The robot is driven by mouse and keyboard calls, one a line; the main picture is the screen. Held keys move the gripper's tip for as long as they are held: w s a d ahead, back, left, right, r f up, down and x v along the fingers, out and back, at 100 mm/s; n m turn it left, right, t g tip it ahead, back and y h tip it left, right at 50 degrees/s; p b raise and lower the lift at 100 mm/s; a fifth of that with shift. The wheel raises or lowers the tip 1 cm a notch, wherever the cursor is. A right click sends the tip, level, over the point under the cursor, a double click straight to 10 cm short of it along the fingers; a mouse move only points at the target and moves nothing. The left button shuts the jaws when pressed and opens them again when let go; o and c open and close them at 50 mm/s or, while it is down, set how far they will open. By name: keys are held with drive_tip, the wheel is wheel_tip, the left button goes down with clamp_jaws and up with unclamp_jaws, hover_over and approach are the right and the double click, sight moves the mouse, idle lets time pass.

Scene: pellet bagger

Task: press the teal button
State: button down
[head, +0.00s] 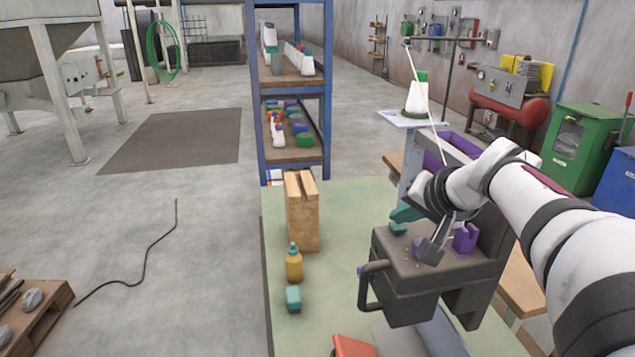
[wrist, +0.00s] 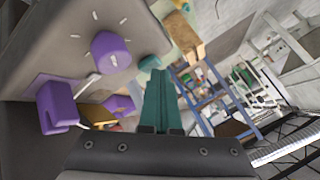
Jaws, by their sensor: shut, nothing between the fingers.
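The teal button (head: 397,228) sits on the top of the dark grey machine box, near its back left edge. In the wrist view the teal button (wrist: 149,63) shows just beyond my fingertips, partly covered by them. My gripper (head: 394,215) has teal fingers, which are shut and empty. In the head view the fingertips appear just above the button; I cannot tell whether they touch it. In the wrist view my gripper (wrist: 160,73) points toward the button, with the fingers side by side.
A purple dial (wrist: 111,52) with tick marks and a purple slotted part (wrist: 58,106) are on the same panel. The box (head: 405,280) has a side handle (head: 372,285). A wooden block (head: 302,225) and yellow bottle (head: 294,264) stand on the green bench, left of it.

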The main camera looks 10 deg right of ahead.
sight(400, 229)
drive_tip(key=shift+r, duration=0.95)
wheel_tip(400, 229, up, 6)
idle(1.1)
